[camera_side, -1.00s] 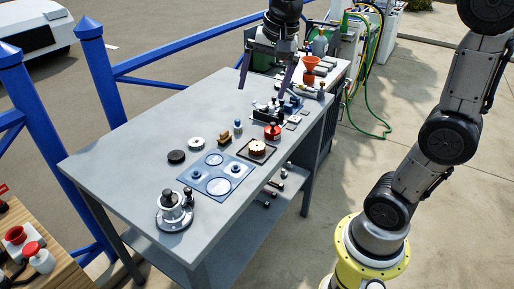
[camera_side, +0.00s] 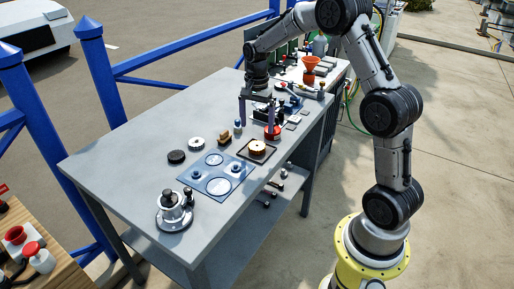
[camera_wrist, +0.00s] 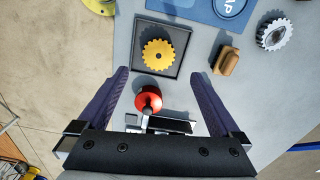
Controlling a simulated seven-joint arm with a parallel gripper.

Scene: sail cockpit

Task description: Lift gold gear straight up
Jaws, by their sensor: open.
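The gold gear (camera_side: 257,147) lies flat in a dark square tray (camera_side: 268,157) on the grey table. In the wrist view the gold gear (camera_wrist: 158,54) sits inside the tray (camera_wrist: 184,36), beyond my fingertips. My gripper (camera_side: 256,112) is open and empty, above the table behind the gear, near a red round part (camera_side: 272,132). In the wrist view my gripper (camera_wrist: 170,75) has its two dark fingers spread wide, with the red part (camera_wrist: 148,98) showing between them. The fingers do not touch the gear.
A blue plate (camera_side: 217,176) with round marks lies beside the tray. A brown block (camera_side: 224,138), a white gear (camera_side: 196,144) and a black disc (camera_side: 176,157) stand left of it. A metal fixture (camera_side: 173,212) stands near the front corner. The table's left part is clear.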

